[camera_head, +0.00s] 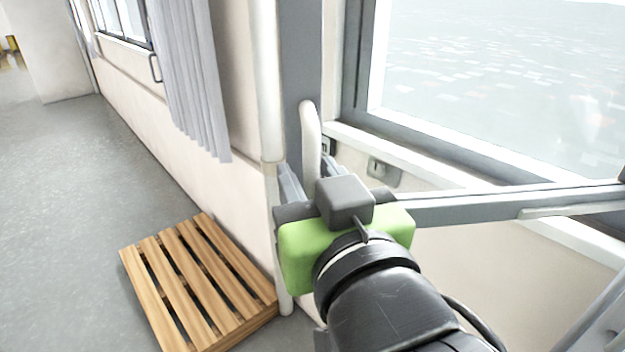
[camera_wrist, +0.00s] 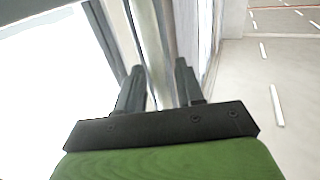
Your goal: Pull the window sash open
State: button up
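The window sash (camera_head: 300,55) has a grey frame, and its bottom rail (camera_head: 480,206) runs to the right behind my wrist. The sash appears swung out from the window frame (camera_head: 430,148). A white upright handle (camera_head: 311,135) is on its near-left stile. My gripper (camera_head: 305,166), with a green body, is at the handle's lower end. In the wrist view my gripper (camera_wrist: 159,68) has its two fingers apart, on either side of a pale upright bar (camera_wrist: 148,40). I cannot tell whether the fingers touch it. My wrist hides part of the rail.
A wooden pallet (camera_head: 200,285) lies on the floor at lower left, near the wall. A grey curtain (camera_head: 190,75) hangs beside another window (camera_head: 122,18). A metal latch plate (camera_head: 384,171) is on the sill side. The grey floor (camera_head: 60,200) at left is clear.

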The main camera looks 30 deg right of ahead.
jog(key=v, duration=1.5)
jog(key=shift+s+a+p, duration=0.2)
jog(key=shift+s+p, duration=0.2)
jog(key=shift+w, duration=0.1)
